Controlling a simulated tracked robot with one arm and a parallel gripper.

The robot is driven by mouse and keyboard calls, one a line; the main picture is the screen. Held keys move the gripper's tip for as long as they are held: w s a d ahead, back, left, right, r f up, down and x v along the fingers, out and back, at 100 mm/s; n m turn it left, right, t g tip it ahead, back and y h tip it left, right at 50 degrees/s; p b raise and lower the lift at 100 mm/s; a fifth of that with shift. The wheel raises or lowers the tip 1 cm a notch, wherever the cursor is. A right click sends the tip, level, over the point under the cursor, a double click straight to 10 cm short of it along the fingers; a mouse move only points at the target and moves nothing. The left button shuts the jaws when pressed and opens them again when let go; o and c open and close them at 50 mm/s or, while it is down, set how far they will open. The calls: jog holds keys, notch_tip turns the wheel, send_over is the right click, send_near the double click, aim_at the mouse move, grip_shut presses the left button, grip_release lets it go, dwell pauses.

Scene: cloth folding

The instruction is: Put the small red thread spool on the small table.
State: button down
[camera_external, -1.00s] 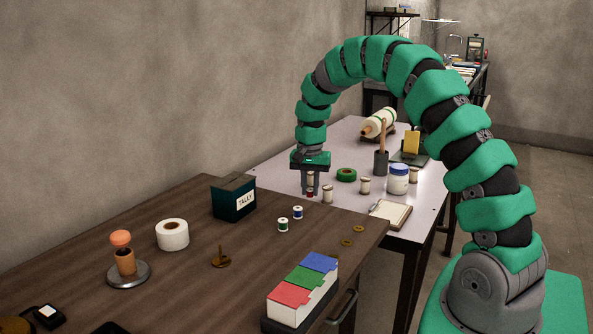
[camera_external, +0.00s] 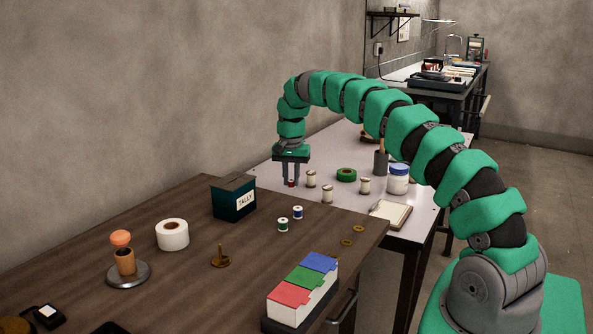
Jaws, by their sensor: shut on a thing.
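My gripper (camera_external: 291,178) points down and is shut on the small red thread spool (camera_external: 291,183), which shows between the fingertips. The fingers hide part of the spool. It appears over the left part of the pale-topped table (camera_external: 340,213), left of a cream spool (camera_external: 311,179). I cannot tell whether the red spool touches the tabletop or hangs just above it.
The dark wooden desk (camera_external: 190,275) in front holds green (camera_external: 283,225) and blue (camera_external: 298,212) spools and a tally box (camera_external: 234,197).

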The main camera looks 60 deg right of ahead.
jog(key=shift+w+d+f, duration=0.1)
jog(key=shift+w+d, duration=0.15)
jog(key=shift+w, duration=0.2)
jog(key=shift+w+d, duration=0.2)
jog(key=shift+w, duration=0.25)
jog(key=shift+w, duration=0.1)
notch_tip(320, 180, down, 4)
jog(key=shift+r+b, duration=0.2)
jog(key=shift+b, duration=0.25)
jog(key=c, duration=1.3)
grip_release()
notch_tip(320, 180, up, 12)
jog(key=shift+r+p, duration=0.1)
jog(key=shift+p, duration=0.9)
